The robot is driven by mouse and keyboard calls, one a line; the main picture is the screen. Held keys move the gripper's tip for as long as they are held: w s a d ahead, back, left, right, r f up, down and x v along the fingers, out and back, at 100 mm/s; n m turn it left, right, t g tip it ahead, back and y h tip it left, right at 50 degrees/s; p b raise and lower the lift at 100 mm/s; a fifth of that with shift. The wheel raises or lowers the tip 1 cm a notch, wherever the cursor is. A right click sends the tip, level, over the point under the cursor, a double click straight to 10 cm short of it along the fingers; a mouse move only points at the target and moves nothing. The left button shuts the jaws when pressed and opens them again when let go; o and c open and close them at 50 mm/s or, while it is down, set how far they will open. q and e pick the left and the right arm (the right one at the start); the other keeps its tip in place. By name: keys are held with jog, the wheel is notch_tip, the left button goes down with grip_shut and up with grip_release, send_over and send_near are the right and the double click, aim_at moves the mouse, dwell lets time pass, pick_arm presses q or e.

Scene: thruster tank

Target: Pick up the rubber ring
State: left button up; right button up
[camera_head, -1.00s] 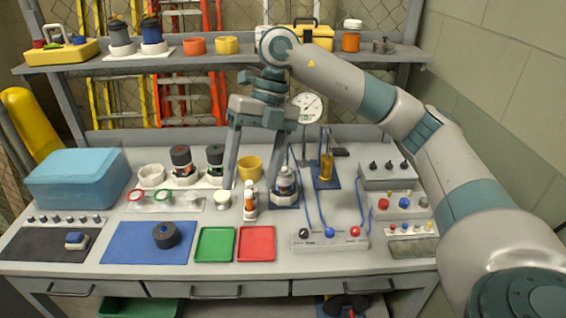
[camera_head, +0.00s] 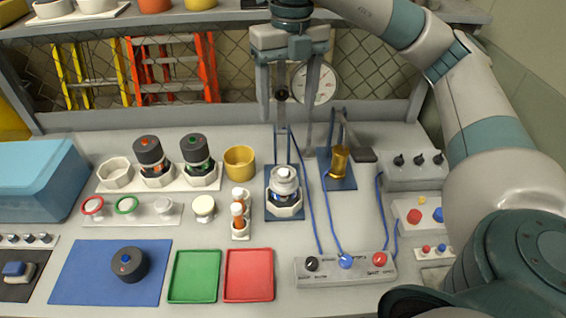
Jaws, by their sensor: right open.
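A red ring (camera_head: 92,206) and a green ring (camera_head: 126,205) sit side by side on a white holder (camera_head: 150,219) at the left of the bench. Which of them is the rubber ring, I cannot tell for certain. My right gripper (camera_head: 285,118) points down with its two fingers apart, above the back of the bench and well to the right of the rings. A small dark part (camera_head: 281,93) shows between the fingers; I cannot tell whether it is behind them. My left gripper is not in view.
A white-capped bottle (camera_head: 284,182) stands below my right gripper, with a dial gauge (camera_head: 313,83) close behind. Two dark-lidded jars (camera_head: 148,150) (camera_head: 196,149) and a yellow cup (camera_head: 239,162) stand left of it. A green tray (camera_head: 194,275) and red tray (camera_head: 249,275) lie in front.

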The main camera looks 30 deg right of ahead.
jog(key=f+p, duration=0.1)
jog(key=f, duration=0.4)
jog(key=f+p, duration=0.1)
jog(key=f, duration=0.5)
jog(key=shift+s+a, duration=0.15)
jog(key=shift+a, duration=0.05)
jog(key=shift+f, duration=0.45)
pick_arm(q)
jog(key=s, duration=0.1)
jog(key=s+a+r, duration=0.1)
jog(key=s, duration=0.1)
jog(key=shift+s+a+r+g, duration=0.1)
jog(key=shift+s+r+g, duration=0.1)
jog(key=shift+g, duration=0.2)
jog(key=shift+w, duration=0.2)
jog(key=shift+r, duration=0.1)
